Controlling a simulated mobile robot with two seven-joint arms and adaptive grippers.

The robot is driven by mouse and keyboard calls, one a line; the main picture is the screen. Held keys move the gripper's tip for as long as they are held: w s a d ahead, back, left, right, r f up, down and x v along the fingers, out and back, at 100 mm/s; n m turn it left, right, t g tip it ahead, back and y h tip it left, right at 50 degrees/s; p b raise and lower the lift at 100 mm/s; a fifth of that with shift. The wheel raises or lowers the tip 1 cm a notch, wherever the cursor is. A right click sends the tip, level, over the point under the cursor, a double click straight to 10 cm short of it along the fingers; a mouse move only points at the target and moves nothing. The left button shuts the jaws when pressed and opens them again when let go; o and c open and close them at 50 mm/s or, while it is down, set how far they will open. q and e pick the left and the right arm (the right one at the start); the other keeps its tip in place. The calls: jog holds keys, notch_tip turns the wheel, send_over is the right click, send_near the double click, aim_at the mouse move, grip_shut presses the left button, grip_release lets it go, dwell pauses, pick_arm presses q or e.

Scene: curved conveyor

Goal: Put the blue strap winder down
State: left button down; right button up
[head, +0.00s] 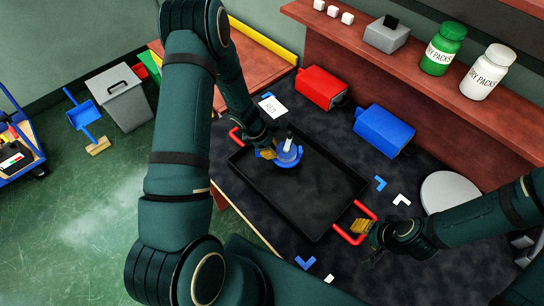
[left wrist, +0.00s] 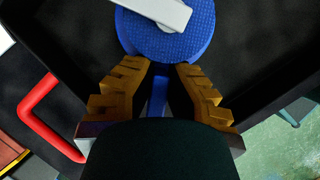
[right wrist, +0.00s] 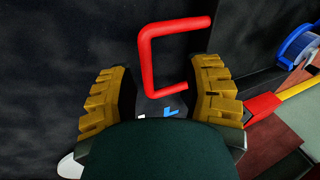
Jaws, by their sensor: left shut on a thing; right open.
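The blue strap winder (head: 288,157) is a round blue disc with a pale grey bar on top. It is over the far left part of the black tray (head: 311,235). My left gripper (head: 268,153) is shut on the winder. The left wrist view shows the blue disc (left wrist: 172,42) just beyond the fingertips (left wrist: 163,68) and its narrow blue grip between the fingers. I cannot tell whether the winder touches the tray floor. My right gripper (head: 362,227) is open at the tray's near right red handle (head: 341,236); in the right wrist view the handle (right wrist: 147,60) lies between its fingers (right wrist: 163,72).
A red box (head: 320,88) and a blue box (head: 383,130) stand behind the tray. Blue and white corner marks (head: 380,183) lie on the dark table. A shelf (head: 440,105) holds a green jar (head: 443,48) and a white jar (head: 488,72). The tray's middle is clear.

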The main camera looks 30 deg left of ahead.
pick_arm(q)
notch_tip(320, 180, down, 4)
jog(key=shift+r+b, duration=0.25)
jog(key=shift+b, duration=0.05)
pick_arm(e)
jog(key=shift+f, duration=0.4)
pick_arm(q)
jog(key=shift+r, duration=0.1)
pick_arm(e)
jog(key=shift+f, duration=0.1)
pick_arm(q)
jog(key=c, duration=1.1)
grip_release()
jog(key=shift+c, duration=0.2)
